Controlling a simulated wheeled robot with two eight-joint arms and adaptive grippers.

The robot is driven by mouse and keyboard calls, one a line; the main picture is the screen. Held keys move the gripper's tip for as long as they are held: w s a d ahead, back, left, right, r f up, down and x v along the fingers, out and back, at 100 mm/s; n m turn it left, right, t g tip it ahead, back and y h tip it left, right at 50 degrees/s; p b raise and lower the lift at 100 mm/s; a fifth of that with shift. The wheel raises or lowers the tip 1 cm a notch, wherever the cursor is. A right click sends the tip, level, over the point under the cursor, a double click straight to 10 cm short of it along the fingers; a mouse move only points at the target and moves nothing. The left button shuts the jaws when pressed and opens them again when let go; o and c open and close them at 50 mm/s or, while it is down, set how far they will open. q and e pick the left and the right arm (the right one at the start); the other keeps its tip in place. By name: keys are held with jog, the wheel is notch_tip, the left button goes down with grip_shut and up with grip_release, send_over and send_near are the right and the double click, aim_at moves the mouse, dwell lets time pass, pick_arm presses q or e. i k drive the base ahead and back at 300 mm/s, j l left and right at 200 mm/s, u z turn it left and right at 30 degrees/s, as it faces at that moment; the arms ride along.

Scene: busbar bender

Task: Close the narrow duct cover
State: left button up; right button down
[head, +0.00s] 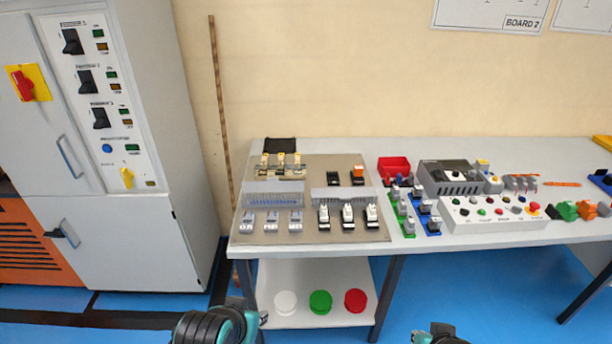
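Two grey slotted wiring ducts lie on the beige mounting panel (317,228) on the table. The left duct (274,200) looks deeper front to back, with bluish slots along its front. The right duct (345,194) looks slimmer, with comb-like slots. I cannot tell a separate cover or whether either duct is closed. My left gripper (256,314) is at the bottom edge, below and in front of the table, partly behind my dark arm link. My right gripper (437,333) is cut off by the bottom edge. Both are apart from the ducts; their finger states are unclear.
Switches and terminal blocks surround the ducts on the panel. A red bin (394,167), a grey device (450,177) and a button box (492,212) stand to the right. White, green and red discs lie on the lower shelf (330,273). A grey cabinet (130,235) stands left.

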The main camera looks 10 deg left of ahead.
aim_at(272, 185)
jog(key=z, duration=0.45)
jog(key=j+z, duration=0.15)
jog(key=z, duration=0.3)
jog(key=j+z, duration=0.1)
jog(key=z, duration=0.4)
jog(key=j+z, duration=0.1)
jog(key=z, duration=0.8)
jog(key=k+j, duration=0.3)
jog(key=j, duration=0.2)
jog(key=k+j, duration=0.3)
jog(key=j, duration=0.25)
jog(key=k+j+z, duration=0.1)
jog(key=k+j, duration=0.2)
jog(key=j, duration=0.2)
jog(key=k+j, duration=0.3)
jog(key=j, duration=0.2)
jog(key=k+j, duration=0.3)
jog(key=j, duration=0.2)
jog(key=k+j+z, duration=0.1)
jog(key=k+j, duration=0.2)
jog(key=j, duration=0.2)
